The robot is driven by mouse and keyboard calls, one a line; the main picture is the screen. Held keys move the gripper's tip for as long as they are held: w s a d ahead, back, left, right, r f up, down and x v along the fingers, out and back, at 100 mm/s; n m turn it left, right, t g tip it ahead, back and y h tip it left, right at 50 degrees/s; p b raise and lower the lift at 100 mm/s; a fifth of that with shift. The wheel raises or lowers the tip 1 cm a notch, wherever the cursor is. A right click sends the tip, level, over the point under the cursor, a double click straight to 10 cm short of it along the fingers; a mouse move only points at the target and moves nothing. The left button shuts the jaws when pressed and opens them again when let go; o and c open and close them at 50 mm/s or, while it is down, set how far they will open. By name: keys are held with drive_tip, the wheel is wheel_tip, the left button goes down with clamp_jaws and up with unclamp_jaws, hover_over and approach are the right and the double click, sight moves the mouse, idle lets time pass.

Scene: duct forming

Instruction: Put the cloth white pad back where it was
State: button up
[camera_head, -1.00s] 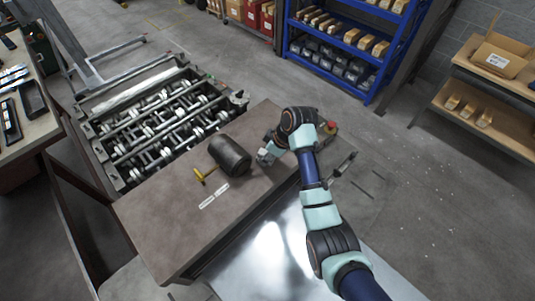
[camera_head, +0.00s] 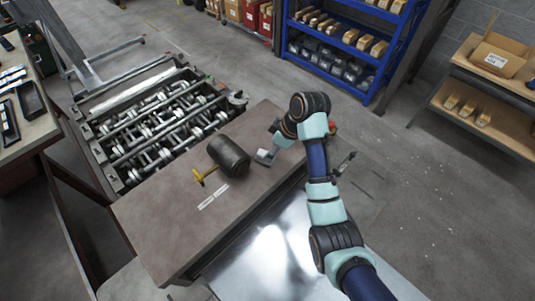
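My gripper (camera_head: 266,156) is low over the right part of the brown worktable (camera_head: 175,230), to the right of a black mallet head. A small pale grey block shape shows at the gripper's end. I cannot tell whether it is part of the gripper or a held pad, nor whether the fingers are open or shut. Two short white strips (camera_head: 213,196) lie end to end on the tabletop, left of my gripper and below the mallet. They look flat, and I cannot tell if either is the cloth pad. No other white pad is clearly visible on the table.
The black mallet (camera_head: 229,156) with its yellow handle lies close to my gripper's left. A roller machine (camera_head: 150,125) adjoins the table's far left side. A shiny metal sheet (camera_head: 255,265) lies along the near side. The table's front left is clear.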

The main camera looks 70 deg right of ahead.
drive_tip(key=p+v, duration=0.4)
drive_tip(key=v, duration=0.2)
drive_tip(key=shift+r, duration=0.25)
drive_tip(key=shift+t+h, duration=0.4)
drive_tip(key=w+a, duration=0.6)
drive_tip(key=shift+w+a+f, duration=0.15)
drive_tip(key=shift+a+f, duration=0.05)
drive_tip(key=shift+a, duration=0.2)
drive_tip(key=w+a+r+t, duration=0.2)
drive_tip(key=w+a, duration=0.2)
drive_tip(key=a, duration=0.9)
drive_tip(key=w+a+r+t, duration=0.2)
drive_tip(key=w+a, duration=0.2)
drive_tip(key=a, duration=0.9)
drive_tip(key=s+a+r+t+p, duration=0.3)
drive_tip(key=s+a+r, duration=0.1)
drive_tip(key=a+r, duration=0.5)
drive_tip(key=shift+a+r+y, duration=0.3)
drive_tip(key=shift+a+y, duration=0.1)
drive_tip(key=shift+a, duration=0.55)
